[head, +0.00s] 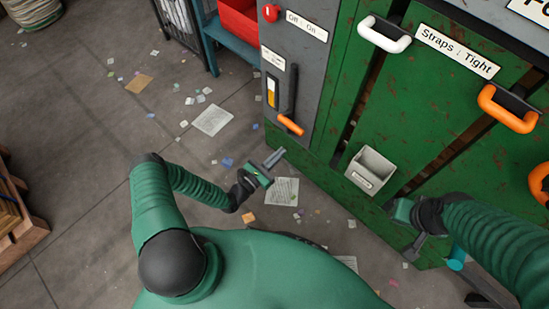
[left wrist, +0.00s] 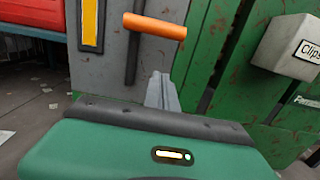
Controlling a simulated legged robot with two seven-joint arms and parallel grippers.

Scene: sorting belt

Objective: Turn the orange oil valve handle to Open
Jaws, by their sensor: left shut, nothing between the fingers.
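The orange oil valve handle (head: 291,125) sits at the lower end of a dark lever on the grey panel (head: 299,50) of the machine. It also shows in the left wrist view (left wrist: 154,26), above the gripper's fingers. A gauge with a yellow fill (head: 272,92) is just left of the lever. My left gripper (head: 274,158) is shut and empty, below and a little left of the handle, apart from it. My right gripper (head: 414,248) is at the lower right by the green machine; its fingers are too unclear to tell.
A grey clip box (head: 371,168) is fixed to the green panel. A white handle (head: 384,36) and orange strap handles (head: 507,107) are on the right. A red bin (head: 240,20) stands on a blue-green frame behind. Paper scraps litter the open floor at left.

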